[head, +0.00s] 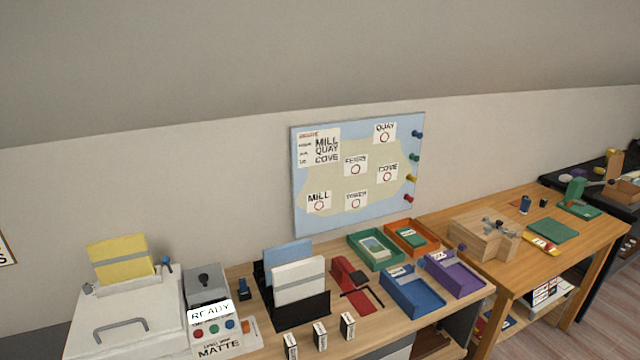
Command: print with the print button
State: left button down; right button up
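A white printer (130,318) with a grey handle on its lid stands at the lower left on the wooden desk. Yellow sheets (118,268) with a grey band stand upright at its back. On its right side is a panel with a display reading READY (211,311). Below the display is a row of small coloured round buttons (214,328); their markings are too small to read, so I cannot tell which one is the print button. A label under them reads MATTE (219,347), with a smaller line above it. Neither of my grippers is in view.
A black rack (301,309) with blue and white folders stands right of the printer. Small labelled blocks (320,335) line the front edge. Green, orange, blue (415,297) and purple trays sit further right. A map board (357,172) hangs behind. A second wooden table (572,246) stands right.

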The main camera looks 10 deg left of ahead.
aim_at(214, 329)
jog(key=u, duration=1.25)
